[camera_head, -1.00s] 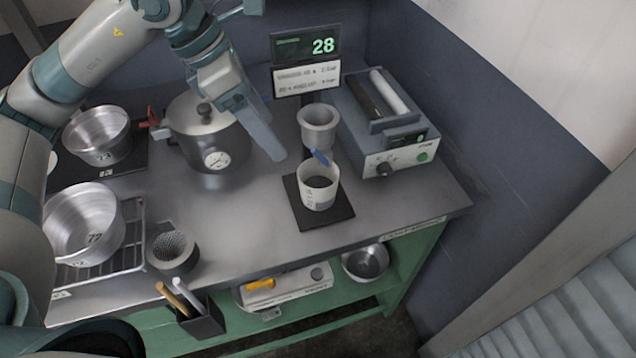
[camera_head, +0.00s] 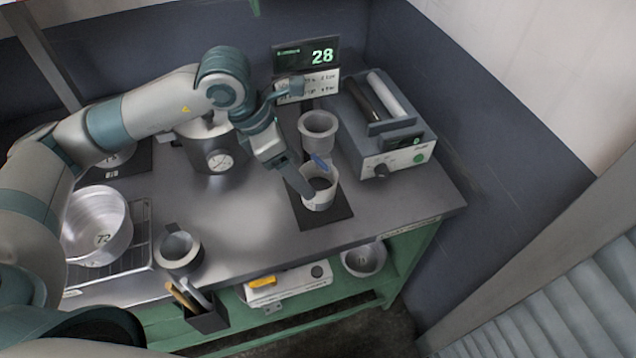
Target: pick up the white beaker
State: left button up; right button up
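The white beaker (camera_head: 321,200) stands upright on a dark square pad (camera_head: 338,214) near the right part of the bench. Its inside looks dark, and a blue piece (camera_head: 320,161) shows at its back rim. My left gripper (camera_head: 305,187) reaches down to the beaker from the upper left. A grey finger overlaps the beaker's left rim in the picture. I cannot tell whether it touches the beaker, or how far apart the fingers are. The other finger is not clearly seen. My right gripper is not in view.
A grey cup (camera_head: 318,128) stands just behind the beaker. A boxy device (camera_head: 392,150) with rollers is to its right, and a display (camera_head: 306,56) reads 28. A pot with a gauge (camera_head: 205,150) and a metal pan (camera_head: 97,222) stand left. The bench middle is clear.

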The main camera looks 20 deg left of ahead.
aim_at(318, 187)
pick_arm(q)
jog(key=shift+d+f, duration=0.15)
jog(key=shift+f, duration=0.2)
jog(key=shift+d+f+p, duration=0.25)
jog(key=shift+f+p, duration=0.2)
jog(key=shift+p, duration=0.2)
jog(key=p+x, duration=0.1)
jog(key=x, duration=0.2)
jog(key=shift+w+d+f+p, duration=0.1)
jog(key=shift+d+f+p, duration=0.1)
jog(key=shift+f+p, duration=0.15)
jog(key=shift+f, duration=0.15)
jog(key=c, duration=0.9)
